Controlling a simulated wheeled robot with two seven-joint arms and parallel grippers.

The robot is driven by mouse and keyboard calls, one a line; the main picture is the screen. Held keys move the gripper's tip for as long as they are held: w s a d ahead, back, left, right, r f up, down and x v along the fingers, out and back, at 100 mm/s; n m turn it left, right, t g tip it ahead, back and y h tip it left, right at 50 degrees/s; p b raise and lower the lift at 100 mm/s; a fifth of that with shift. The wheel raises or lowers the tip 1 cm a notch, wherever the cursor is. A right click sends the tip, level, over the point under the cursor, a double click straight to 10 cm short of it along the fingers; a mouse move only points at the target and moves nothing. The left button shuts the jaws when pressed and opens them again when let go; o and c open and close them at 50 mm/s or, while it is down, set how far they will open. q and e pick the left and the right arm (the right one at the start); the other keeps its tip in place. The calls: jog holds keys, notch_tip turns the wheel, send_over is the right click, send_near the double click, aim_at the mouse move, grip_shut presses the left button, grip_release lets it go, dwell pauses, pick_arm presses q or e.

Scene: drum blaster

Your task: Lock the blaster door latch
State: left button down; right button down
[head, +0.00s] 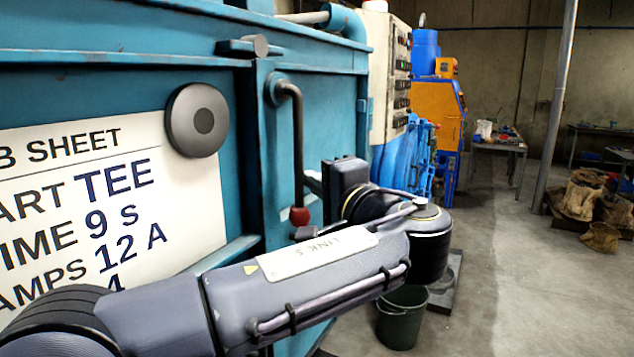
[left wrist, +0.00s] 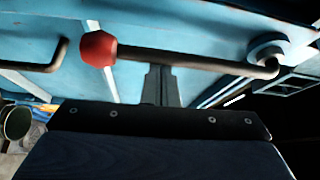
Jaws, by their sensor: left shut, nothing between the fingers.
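The door latch is a dark bent lever (head: 298,140) on the front of the blue blaster cabinet. In the head view it hangs straight down from its round pivot (head: 275,88) to a red knob (head: 299,216). In the left wrist view the lever (left wrist: 185,59) runs across the picture from the red knob (left wrist: 98,49) to the pivot (left wrist: 268,50). My left gripper (head: 314,182) is beside the lever, on its right in the head view. Its fingers (left wrist: 162,84) are shut and empty, with tips close to the lever's middle; I cannot tell whether they touch. My right gripper is not in view.
The blaster door carries a white job sheet (head: 60,190) and a round dark disc (head: 197,120). A control box (head: 385,75) stands right of the cabinet. A dark bucket (head: 402,318) is on the floor below my wrist. Open floor (head: 530,270) lies to the right.

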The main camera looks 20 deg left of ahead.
pick_arm(q)
jog(key=b+v, duration=0.1)
jog(key=v, duration=0.7)
jog(key=shift+a, duration=0.1)
dwell(0.5)
